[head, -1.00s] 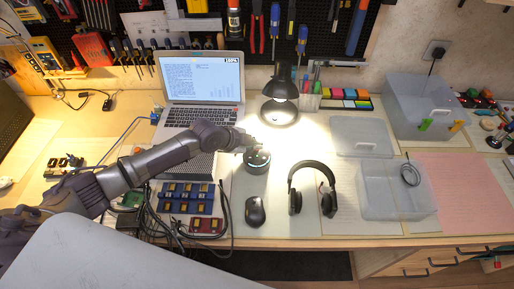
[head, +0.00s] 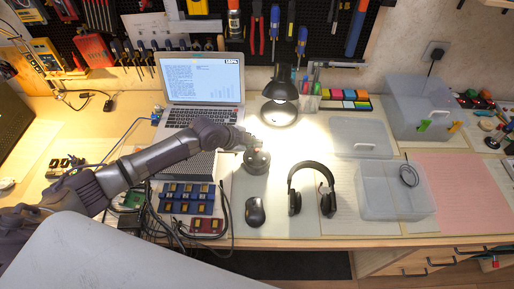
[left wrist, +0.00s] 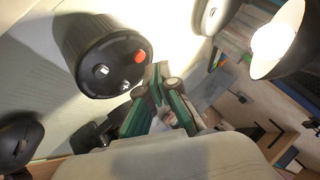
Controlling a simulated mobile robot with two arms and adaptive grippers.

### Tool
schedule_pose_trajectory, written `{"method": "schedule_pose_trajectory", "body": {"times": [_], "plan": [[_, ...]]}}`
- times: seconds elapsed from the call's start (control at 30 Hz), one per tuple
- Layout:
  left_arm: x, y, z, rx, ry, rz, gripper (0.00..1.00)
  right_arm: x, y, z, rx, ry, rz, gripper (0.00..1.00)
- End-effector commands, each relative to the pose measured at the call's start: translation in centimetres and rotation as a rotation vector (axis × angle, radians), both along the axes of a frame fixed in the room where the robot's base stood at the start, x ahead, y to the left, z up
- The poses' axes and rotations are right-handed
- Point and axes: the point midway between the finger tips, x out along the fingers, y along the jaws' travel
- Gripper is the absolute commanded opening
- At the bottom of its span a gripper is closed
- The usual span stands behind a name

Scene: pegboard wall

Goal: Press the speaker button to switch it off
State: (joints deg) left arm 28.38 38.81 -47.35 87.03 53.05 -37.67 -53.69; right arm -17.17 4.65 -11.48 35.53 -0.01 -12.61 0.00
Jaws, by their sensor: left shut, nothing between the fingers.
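The speaker (head: 257,163) is a dark round cylinder on the desk, right of the laptop. No lit ring shows on it. In the left wrist view the speaker (left wrist: 84,48) has a dark top with a red round button (left wrist: 139,56) near its edge and small white-marked buttons. My left gripper (head: 250,145) is shut and empty, just over the far side of the speaker in the head view. In the left wrist view its fingertips (left wrist: 161,82) are close beside the red button; I cannot tell whether they touch. My right gripper is not in view.
The open laptop (head: 200,90) is behind my left arm. The desk lamp (head: 281,90) stands behind the speaker. A mouse (head: 255,211) and headphones (head: 310,185) lie in front and to the right. A clear box (head: 385,205) is farther right.

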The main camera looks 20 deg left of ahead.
Motion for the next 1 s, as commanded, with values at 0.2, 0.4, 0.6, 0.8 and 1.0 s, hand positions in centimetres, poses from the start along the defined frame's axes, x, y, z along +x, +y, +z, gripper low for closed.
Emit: {"method": "schedule_pose_trajectory", "body": {"times": [0.2, 0.4, 0.6, 0.8, 1.0], "plan": [[0.0, 0.0, 2.5, 0.001, -0.001, 0.0, 0.0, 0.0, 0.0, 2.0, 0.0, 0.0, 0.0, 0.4], [0.0, 0.0, 4.5, 0.001, -0.002, -0.001, 0.0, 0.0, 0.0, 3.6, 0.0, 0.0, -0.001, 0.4], [0.0, 0.0, 5.9, 0.001, -0.001, 0.0, 0.0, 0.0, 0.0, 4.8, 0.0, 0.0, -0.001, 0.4], [0.0, 0.0, 5.8, 0.001, -0.001, 0.0, 0.0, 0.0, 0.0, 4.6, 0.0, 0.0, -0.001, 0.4], [0.0, 0.0, 5.8, 0.001, -0.001, 0.0, 0.0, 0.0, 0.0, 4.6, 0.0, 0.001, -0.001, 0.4]]}}
